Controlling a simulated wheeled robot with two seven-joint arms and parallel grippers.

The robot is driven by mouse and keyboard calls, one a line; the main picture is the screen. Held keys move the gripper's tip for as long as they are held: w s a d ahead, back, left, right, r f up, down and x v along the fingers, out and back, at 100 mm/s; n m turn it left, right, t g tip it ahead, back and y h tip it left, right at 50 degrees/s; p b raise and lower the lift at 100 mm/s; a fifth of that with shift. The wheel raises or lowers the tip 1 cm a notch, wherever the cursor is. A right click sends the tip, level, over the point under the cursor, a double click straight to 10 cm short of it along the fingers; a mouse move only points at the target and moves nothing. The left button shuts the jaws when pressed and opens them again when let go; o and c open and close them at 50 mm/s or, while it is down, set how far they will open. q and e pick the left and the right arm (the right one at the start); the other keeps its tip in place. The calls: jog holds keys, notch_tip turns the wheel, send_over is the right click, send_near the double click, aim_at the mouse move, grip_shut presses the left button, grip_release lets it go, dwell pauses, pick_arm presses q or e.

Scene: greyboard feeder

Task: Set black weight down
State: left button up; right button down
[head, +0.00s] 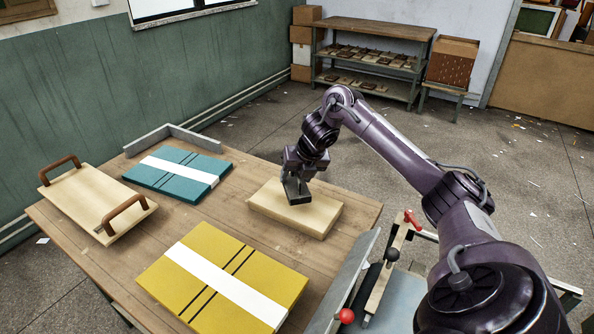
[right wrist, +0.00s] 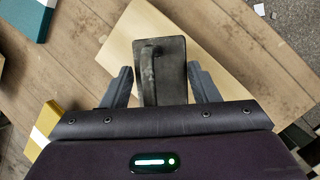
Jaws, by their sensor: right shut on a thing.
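The black weight (head: 297,193) is a dark block with a raised grip on top. My right gripper (head: 293,181) is shut on it, coming from above. In the right wrist view the weight (right wrist: 172,80) shows between the two fingers. It is over the pale wooden board (head: 318,217) near the table's far right edge. I cannot tell whether its underside touches the board. My left gripper is not in view.
A yellow stack with a white band (head: 180,277) lies at the front of the wooden table (head: 95,262), a teal one (head: 150,179) behind. A pale tray with brown handles (head: 85,200) sits at the left. A metal corner guide (head: 150,139) stands at the back; red-knobbed levers (head: 346,316) are right of the table.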

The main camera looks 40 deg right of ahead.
jog(key=shift+f, duration=1.65)
jog(key=c, duration=0.9)
grip_release()
jog(key=shift+s+f, duration=0.1)
jog(key=shift+f, duration=0.05)
jog(key=o, duration=0.4)
jog(key=shift+a, duration=0.1)
pick_arm(q)
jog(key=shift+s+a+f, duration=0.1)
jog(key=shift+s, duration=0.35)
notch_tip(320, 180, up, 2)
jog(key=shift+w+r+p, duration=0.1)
jog(key=shift+p, duration=0.9)
pick_arm(e)
jog(key=v, duration=1.2)
